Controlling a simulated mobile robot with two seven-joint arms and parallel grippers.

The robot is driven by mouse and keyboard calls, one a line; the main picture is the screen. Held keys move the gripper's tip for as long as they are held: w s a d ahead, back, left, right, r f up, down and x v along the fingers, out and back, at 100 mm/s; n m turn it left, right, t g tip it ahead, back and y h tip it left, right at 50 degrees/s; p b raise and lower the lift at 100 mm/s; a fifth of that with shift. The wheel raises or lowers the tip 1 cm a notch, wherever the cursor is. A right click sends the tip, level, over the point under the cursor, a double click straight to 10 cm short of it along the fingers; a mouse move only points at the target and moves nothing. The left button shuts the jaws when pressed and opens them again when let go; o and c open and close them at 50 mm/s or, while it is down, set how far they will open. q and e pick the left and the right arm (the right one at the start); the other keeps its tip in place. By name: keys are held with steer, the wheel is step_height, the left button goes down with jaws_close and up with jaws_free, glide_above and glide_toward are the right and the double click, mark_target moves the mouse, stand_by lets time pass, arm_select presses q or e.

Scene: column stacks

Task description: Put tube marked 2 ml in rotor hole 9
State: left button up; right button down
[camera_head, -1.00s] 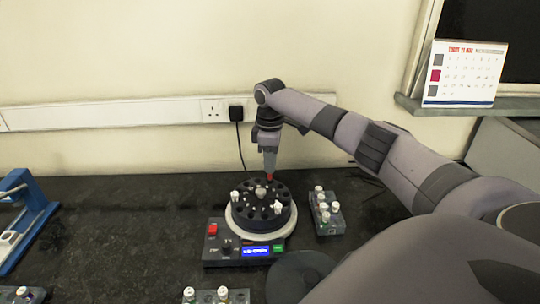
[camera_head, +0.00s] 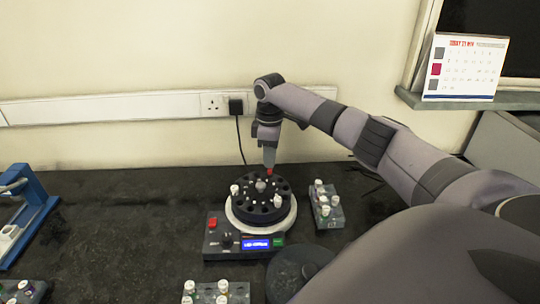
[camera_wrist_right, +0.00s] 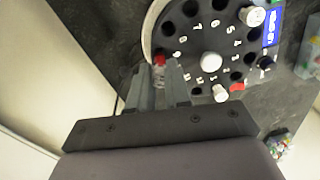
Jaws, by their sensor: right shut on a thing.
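My right gripper (camera_head: 269,167) is at the back edge of the black rotor (camera_head: 243,208). In the wrist view the right gripper (camera_wrist_right: 161,72) is shut on a red-capped tube (camera_wrist_right: 160,59). The tube's lower part is hidden, so I cannot tell how far it is in a hole. Its volume mark cannot be read. The rotor (camera_wrist_right: 190,40) shows white hole numbers around a pale centre knob (camera_wrist_right: 211,62). A white-capped tube (camera_wrist_right: 252,15) and another white-capped tube (camera_wrist_right: 220,93) stand in it. The hole by the held tube has no legible number. My left gripper is not in view.
The rotor sits on a centrifuge base with a blue display (camera_head: 256,244). A grey tube rack (camera_head: 329,221) stands to its right. A round dark lid (camera_head: 285,275) lies in front. More racks with tubes (camera_head: 222,287) are at the front edge. A blue stand (camera_head: 35,215) is at left.

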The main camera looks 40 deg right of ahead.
mark_target(270, 174)
steer(key=shift+f, duration=0.8)
stand_by(0.9)
steer(key=shift+f+b, duration=0.45)
steer(key=shift+f, duration=0.65)
steer(key=c, duration=0.7)
jaws_free()
steer(key=shift+r, duration=0.15)
steer(key=shift+r+p, duration=0.5)
steer(key=shift+r, duration=2.4)
